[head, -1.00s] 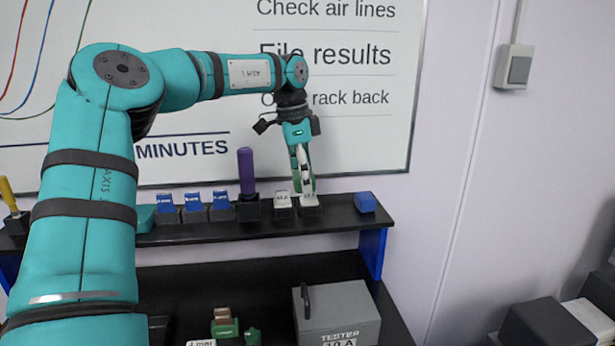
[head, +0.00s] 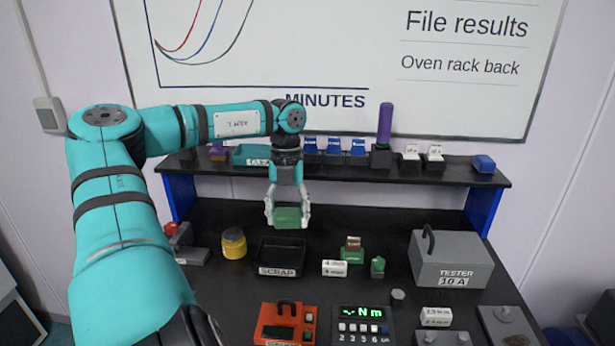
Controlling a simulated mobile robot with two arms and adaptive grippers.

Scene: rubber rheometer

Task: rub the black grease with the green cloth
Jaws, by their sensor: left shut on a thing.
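My left gripper (head: 287,208) points down in the middle of the head view. It is shut on the green cloth (head: 288,218), which shows as a flat green piece between the fingertips. The cloth is held up in front of the shelf and appears above the black scrap tray (head: 264,246). I cannot make out the black grease on any of the dark surfaces. My right gripper is not in view.
A yellow jar (head: 233,243) stands left of the tray. A white labelled block (head: 335,268) and a green block (head: 352,255) are to its right, then a grey tester box (head: 455,262). A red device (head: 284,323) and a torque display (head: 363,318) sit in front.

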